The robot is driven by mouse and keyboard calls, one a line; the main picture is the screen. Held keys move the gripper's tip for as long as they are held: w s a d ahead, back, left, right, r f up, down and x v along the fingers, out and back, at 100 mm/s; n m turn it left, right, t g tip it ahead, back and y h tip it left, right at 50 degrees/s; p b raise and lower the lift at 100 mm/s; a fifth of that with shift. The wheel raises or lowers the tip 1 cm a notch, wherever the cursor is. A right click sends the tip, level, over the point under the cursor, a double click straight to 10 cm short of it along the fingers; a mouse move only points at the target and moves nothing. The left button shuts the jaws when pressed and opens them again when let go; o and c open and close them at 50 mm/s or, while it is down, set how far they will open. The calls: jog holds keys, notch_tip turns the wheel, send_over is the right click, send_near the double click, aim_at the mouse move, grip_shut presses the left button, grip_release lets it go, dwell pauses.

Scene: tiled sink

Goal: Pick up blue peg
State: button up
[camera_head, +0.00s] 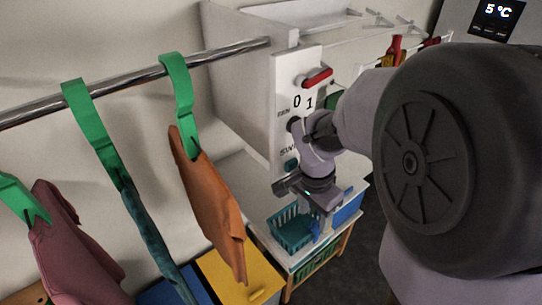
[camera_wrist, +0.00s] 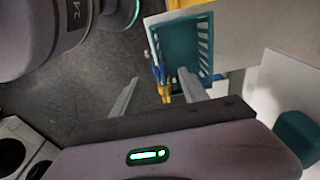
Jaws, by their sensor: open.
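A small blue peg (camera_wrist: 157,73) shows in the wrist view at the near-left rim of a teal basket (camera_wrist: 186,42). A yellow peg (camera_wrist: 165,91) is right beside it. My gripper (camera_wrist: 159,76) is open, with one finger on each side of the pegs in the picture. I cannot tell how far the fingertips are from the pegs. In the head view my gripper (camera_head: 316,214) points down over the right side of the teal basket (camera_head: 290,232). A bit of blue (camera_head: 315,228) shows by the fingers, partly hidden.
A blue bin (camera_head: 349,207) stands just right of the basket on the white counter (camera_head: 257,200). A white switch panel (camera_head: 292,120) rises behind my arm. Cloths hang by green clips from a metal rail (camera_head: 135,77) at left. Dark floor lies at right.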

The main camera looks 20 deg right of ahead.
aim_at(315, 228)
jog(key=f, duration=0.2)
jog(key=d+f+b, duration=0.1)
jog(key=f, duration=0.2)
jog(key=f+b, duration=0.1)
jog(key=f, duration=0.1)
jog(key=shift+w+d+f, duration=0.15)
jog(key=shift+w, duration=0.1)
grip_shut()
